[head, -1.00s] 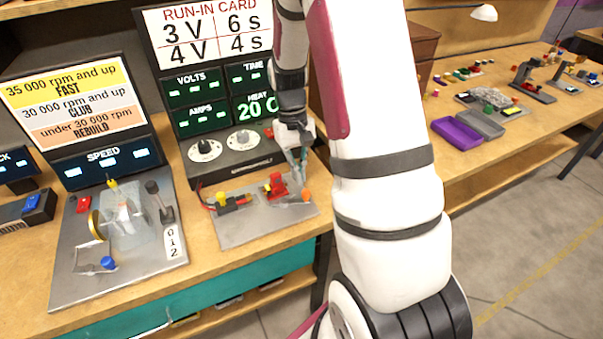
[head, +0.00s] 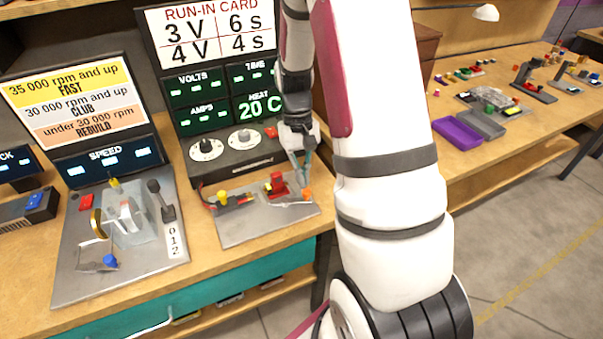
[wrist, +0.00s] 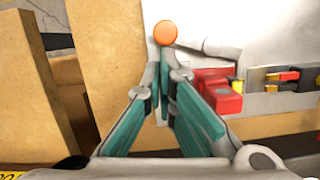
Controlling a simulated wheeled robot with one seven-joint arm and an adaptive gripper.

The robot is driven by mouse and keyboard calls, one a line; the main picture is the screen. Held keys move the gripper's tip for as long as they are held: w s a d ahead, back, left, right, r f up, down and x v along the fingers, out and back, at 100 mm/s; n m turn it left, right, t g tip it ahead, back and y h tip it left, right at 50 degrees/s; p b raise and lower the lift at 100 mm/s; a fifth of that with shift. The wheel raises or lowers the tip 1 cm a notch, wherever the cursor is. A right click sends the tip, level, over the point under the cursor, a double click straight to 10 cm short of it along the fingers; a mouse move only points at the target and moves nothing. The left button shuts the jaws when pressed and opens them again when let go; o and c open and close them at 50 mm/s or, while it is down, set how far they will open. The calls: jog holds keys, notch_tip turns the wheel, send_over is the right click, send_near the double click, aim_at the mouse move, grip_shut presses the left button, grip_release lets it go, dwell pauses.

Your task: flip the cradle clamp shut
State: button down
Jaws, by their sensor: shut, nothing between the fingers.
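A grey clamp lever with an orange knob (head: 307,193) is at the right end of the metal plate (head: 240,232), by the red cradle block (head: 276,185). In the wrist view the orange knob (wrist: 165,33) is just beyond my fingertips, and the grey lever (wrist: 215,47) runs right from it. The red block (wrist: 217,94) is right of my fingers. My gripper (head: 303,176) is over the plate's right end, close to the knob. Its teal fingers (wrist: 166,88) are shut with nothing between them. Whether the fingertips touch the lever is unclear.
A yellow-and-black connector (head: 222,198) sits on the plate's left. The run-in panel (head: 215,100) with its dials rises behind. A speed rig (head: 122,220) is at left. A purple tray (head: 456,132) is far right. Wooden boards (wrist: 35,75) are left of my fingers.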

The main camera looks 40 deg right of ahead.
jog(key=shift+s+m, duration=0.3)
jog(key=shift+m, duration=0.2)
jog(key=shift+s+m+y+p, duration=0.3)
jog(key=shift+s+m+p, duration=0.25)
jog(key=shift+m, duration=0.45)
jog(key=s+m, duration=0.1)
jog(key=s+m+t, duration=0.1)
jog(key=m, duration=0.1)
jog(key=shift+a+m+y+p, duration=0.3)
jog(key=shift+a+p, duration=0.05)
jog(key=m, duration=0.1)
jog(key=s+m, duration=0.1)
jog(key=shift+a+m+t, duration=0.3)
jog(key=shift+a, duration=0.1)
jog(key=m, duration=0.1)
jog(key=s+a+m, duration=0.1)
jog(key=m, duration=0.1)
jog(key=shift+a+t+y+p, duration=0.1)
jog(key=shift+t+y+p, duration=0.2)
jog(key=shift+p, duration=0.1)
jog(key=shift+s+a, duration=0.1)
jog(key=shift+a, duration=0.15)
jog(key=shift+s+a, duration=0.1)
jog(key=shift+a, duration=0.05)
